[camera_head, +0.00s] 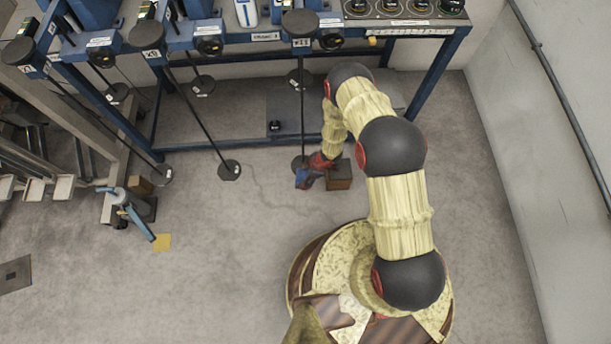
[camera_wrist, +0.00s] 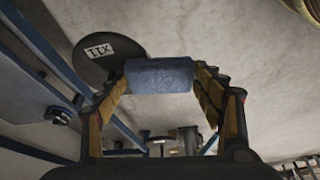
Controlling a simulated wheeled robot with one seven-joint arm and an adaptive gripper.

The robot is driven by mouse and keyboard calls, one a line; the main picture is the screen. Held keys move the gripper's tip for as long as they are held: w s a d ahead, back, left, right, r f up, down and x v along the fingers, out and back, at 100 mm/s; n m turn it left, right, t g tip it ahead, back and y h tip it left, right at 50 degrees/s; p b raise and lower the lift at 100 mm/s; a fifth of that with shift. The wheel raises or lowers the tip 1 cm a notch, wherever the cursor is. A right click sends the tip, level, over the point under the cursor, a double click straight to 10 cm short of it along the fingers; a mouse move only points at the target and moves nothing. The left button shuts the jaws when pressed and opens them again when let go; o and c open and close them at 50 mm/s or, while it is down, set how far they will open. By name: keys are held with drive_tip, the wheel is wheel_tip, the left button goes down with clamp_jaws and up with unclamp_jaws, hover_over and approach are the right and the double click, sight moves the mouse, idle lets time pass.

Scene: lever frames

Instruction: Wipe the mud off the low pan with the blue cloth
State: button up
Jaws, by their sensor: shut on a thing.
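My gripper (camera_head: 318,164) is low near the floor, in front of the blue lever frame. It is shut on the blue cloth (camera_wrist: 160,78), which spans between both fingertips as a folded blue block. The cloth also shows in the head view (camera_head: 305,179). A dark round pan (camera_wrist: 104,60) with a white label, seemingly X11, lies just left of the cloth in the wrist view. In the head view a low dark pan (camera_head: 297,162) is partly hidden behind my gripper. I cannot make out mud on it, or whether the cloth touches it.
The blue lever frame (camera_head: 436,72) runs along the back. Other low pans (camera_head: 229,170) hang on rods to the left. The middle floor is clear.

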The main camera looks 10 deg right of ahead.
drive_tip(key=shift+a, duration=0.15)
drive_tip(key=shift+s, duration=0.1)
drive_tip(key=d, duration=0.2)
drive_tip(key=shift+d, duration=0.4)
idle(0.3)
drive_tip(key=shift+a, duration=0.2)
drive_tip(key=shift+a, duration=1.2)
drive_tip(key=shift+d, duration=0.15)
drive_tip(key=shift+d, duration=1.25)
